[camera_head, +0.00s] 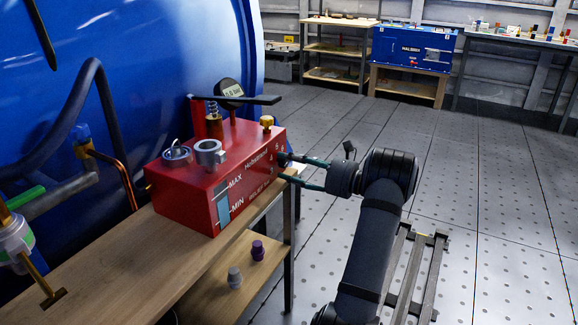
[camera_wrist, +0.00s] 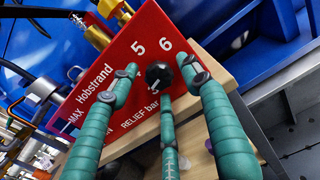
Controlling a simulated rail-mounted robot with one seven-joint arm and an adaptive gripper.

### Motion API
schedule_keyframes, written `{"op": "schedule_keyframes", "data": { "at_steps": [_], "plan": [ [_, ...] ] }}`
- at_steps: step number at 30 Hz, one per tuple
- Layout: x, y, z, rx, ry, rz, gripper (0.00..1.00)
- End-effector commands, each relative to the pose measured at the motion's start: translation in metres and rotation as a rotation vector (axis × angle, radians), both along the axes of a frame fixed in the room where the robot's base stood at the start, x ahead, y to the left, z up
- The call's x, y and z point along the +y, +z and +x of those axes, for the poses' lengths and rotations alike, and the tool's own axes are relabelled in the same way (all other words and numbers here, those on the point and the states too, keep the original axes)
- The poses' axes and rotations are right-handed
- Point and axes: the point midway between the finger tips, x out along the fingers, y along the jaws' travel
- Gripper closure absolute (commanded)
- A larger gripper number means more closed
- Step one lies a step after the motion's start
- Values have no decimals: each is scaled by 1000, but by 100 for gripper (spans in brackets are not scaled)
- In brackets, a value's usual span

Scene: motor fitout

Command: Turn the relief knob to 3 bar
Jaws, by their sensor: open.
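The relief knob (camera_wrist: 158,74) is small, round and black. It sits on the red unit's front face (camera_wrist: 120,62), marked "Hobstrand" and "RELIEF bar". In the wrist view the numbers 5 and 6 show above the knob; the lower numbers are largely hidden by my fingers, and I cannot tell where the knob points. My gripper (camera_head: 288,168) is open at the unit's right end in the head view. Its green fingers spread around the knob, with tips to its left, right and below. Contact with the knob is not clear.
The red unit stands on a wooden bench (camera_head: 120,255) beside a large blue tank (camera_head: 150,60). A black lever (camera_head: 245,100) and brass fittings rise from its top. Purple (camera_head: 258,250) and grey (camera_head: 235,277) knobs stand on the lower shelf.

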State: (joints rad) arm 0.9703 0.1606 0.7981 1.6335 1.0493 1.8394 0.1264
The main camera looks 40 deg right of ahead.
Motion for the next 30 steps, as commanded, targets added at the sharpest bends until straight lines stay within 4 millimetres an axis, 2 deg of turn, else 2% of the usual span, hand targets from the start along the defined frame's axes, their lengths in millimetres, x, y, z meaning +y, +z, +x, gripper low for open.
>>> {"op": "schedule_keyframes", "data": {
  "at_steps": [11, 30],
  "plan": [
    [2, 0, 6, 0, -1, 1, 52],
    [2, 0, 5, 1, -1, 1, 89]
  ]
}}
